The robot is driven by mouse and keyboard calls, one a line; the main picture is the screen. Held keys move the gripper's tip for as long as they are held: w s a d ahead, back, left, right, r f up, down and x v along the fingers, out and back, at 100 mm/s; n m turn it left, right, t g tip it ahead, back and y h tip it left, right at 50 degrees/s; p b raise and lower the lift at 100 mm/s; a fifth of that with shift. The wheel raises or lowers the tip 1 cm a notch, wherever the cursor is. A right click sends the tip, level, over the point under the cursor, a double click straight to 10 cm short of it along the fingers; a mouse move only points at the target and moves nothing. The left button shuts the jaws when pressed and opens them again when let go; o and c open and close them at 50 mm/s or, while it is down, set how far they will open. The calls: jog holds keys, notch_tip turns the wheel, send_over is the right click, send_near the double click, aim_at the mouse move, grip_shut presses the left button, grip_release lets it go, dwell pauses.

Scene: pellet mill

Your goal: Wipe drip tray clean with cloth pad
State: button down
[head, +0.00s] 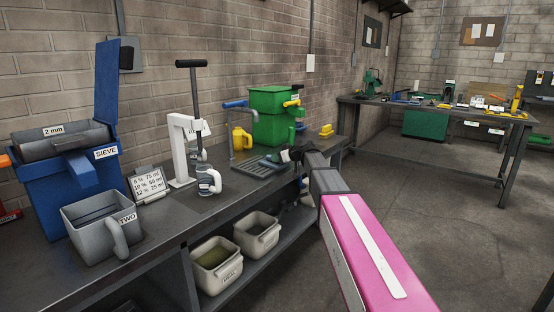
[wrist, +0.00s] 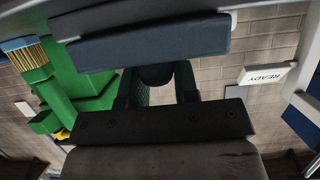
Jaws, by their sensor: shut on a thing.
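The drip tray (head: 254,169), dark with a ribbed top, lies on the bench below the blue tap. My gripper (head: 297,153) is low over the bench at the tray's right end. In the wrist view, green parts (wrist: 186,80) show between the dark jaws (wrist: 157,82), around a dark round shape. The tray's surface is too small to judge for dirt.
A white lever press (head: 182,150), a cup (head: 208,181) and a blue sieve box (head: 75,190) stand to the left. Bins (head: 215,262) sit on the lower shelf.

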aim_at(274, 164)
jog(key=shift+w+d, duration=1.1)
jog(key=shift+w, duration=0.25)
jog(key=shift+s, duration=0.1)
jog(key=shift+s+a, duration=1.35)
jog(key=shift+s, duration=0.3)
jog(key=shift+s, duration=0.1)
jog(key=shift+s+a, duration=0.8)
jog(key=shift+s, duration=0.05)
jog(key=shift+w+d, duration=0.7)
jog(key=shift+w, duration=0.2)
jog(key=shift+w+d, duration=0.7)
jog(key=shift+w, duration=0.15)
